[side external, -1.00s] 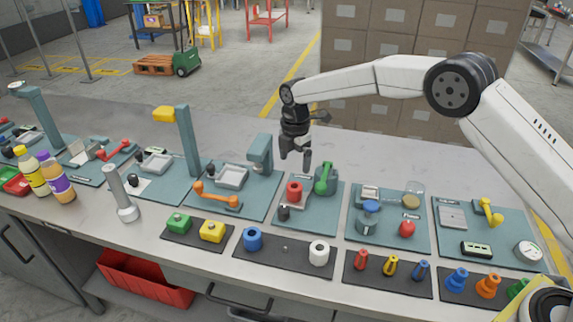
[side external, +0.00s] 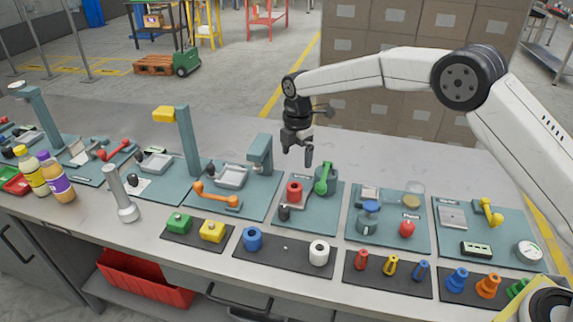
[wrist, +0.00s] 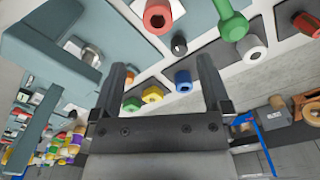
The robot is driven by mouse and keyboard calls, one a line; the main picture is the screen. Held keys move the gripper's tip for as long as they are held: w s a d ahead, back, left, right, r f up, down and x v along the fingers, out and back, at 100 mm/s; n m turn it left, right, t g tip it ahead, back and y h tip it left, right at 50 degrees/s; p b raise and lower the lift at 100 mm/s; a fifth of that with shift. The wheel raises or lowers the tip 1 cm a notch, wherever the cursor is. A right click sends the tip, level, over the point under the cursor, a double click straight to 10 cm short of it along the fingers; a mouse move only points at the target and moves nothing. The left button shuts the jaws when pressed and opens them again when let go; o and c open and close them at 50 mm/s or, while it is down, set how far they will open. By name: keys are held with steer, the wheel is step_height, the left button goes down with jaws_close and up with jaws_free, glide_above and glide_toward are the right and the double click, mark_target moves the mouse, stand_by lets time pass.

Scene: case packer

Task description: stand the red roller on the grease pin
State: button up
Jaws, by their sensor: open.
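The red roller (side external: 295,191) stands upright on a teal station board near the green lever (side external: 325,180). Its underside is hidden, so I cannot see a grease pin beneath it or tell how it is seated. In the wrist view the red roller (wrist: 158,16) shows its dark centre hole near the top edge. My gripper (side external: 297,154) is open and empty above the red roller, clear of it. In the wrist view my gripper (wrist: 163,72) has its two fingers wide apart with nothing between them.
A small black cylinder (side external: 284,213) stands in front of the red roller. The dark rack holds a blue roller (side external: 252,239) and a white roller (side external: 319,253), with a bare peg (side external: 286,248) between them. A teal post (side external: 261,154) rises left of my gripper.

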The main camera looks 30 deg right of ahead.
steer(key=s+d+m+t, duration=0.1)
steer(key=s+d+m, duration=0.2)
steer(key=s+m, duration=0.4)
steer(key=s+d+m, duration=0.4)
steer(key=s+m, duration=0.2)
steer(key=s, duration=0.7)
steer(key=s+d+m+t, duration=0.1)
steer(key=s+d+m, duration=0.3)
steer(key=s+m, duration=0.3)
steer(key=s, duration=0.3)
steer(key=shift+s+r+m+t, duration=0.25)
steer(key=shift+r+m+t, duration=0.05)
steer(key=shift+r, duration=0.1)
